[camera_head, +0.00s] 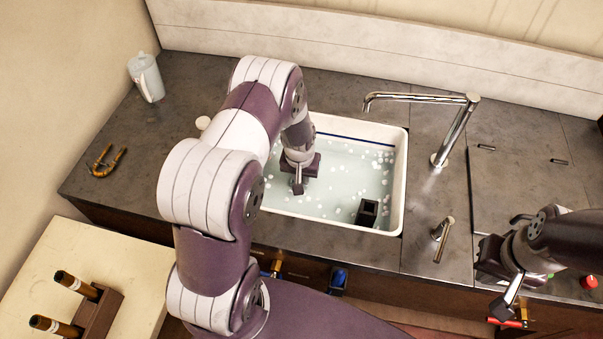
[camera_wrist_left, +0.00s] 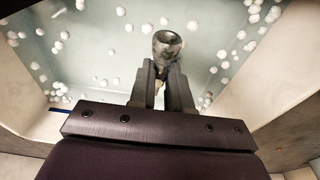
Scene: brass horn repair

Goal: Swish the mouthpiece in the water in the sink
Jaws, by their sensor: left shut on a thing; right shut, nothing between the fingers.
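The white sink (camera_head: 398,190) is set into the dark counter and holds pale water (camera_head: 345,170) with many small white floating bits. My left gripper (camera_head: 298,188) reaches down into the sink, over or at the water near its left side. In the left wrist view my left gripper (camera_wrist_left: 160,85) is shut on the mouthpiece (camera_wrist_left: 167,45), a shiny metal piece with a round cup. The mouthpiece is hidden in the head view. I cannot tell how deep it sits in the water. My right gripper (camera_head: 503,308) is shut and empty, at the lower right in front of the counter.
A dark box-like object (camera_head: 367,212) is in the sink's near right corner. The tall tap (camera_head: 440,100) reaches over the right rim, with a lever (camera_head: 442,238) nearby. A pitcher (camera_head: 147,77) and a curved brass tube (camera_head: 105,160) are on the left counter.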

